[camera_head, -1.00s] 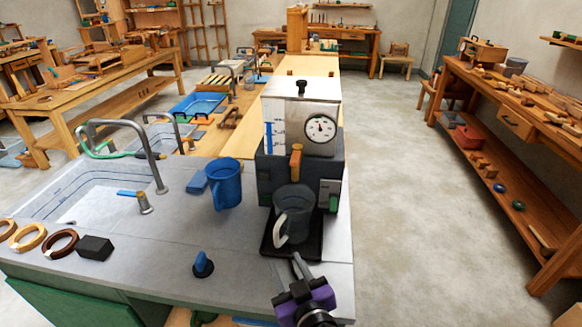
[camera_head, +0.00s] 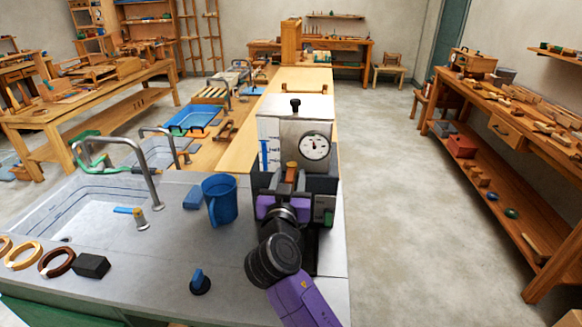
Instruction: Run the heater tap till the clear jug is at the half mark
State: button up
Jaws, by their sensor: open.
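The heater (camera_head: 277,133) is a pale metal box on a dark base, with a round dial (camera_head: 314,147) and a blue level scale at its left. Its tap has an orange-brown lever (camera_head: 291,172) on the front. My gripper (camera_head: 289,178) is raised in front of the tap, with one open finger on each side of the lever. I cannot tell whether the fingers touch it. The clear jug is hidden behind my gripper and arm, so its water level cannot be seen.
A blue mug (camera_head: 221,200) stands left of the heater. A blue-handled knob (camera_head: 200,281), a black block (camera_head: 91,265) and several rings lie on the grey counter. A sink (camera_head: 85,215) with a curved spout is at the left. The floor at right is clear.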

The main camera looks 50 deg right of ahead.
aim_at(291, 170)
jog(key=shift+p+x, duration=0.4)
jog(key=shift+x, duration=1.35)
grip_shut()
jog(key=shift+a, duration=0.1)
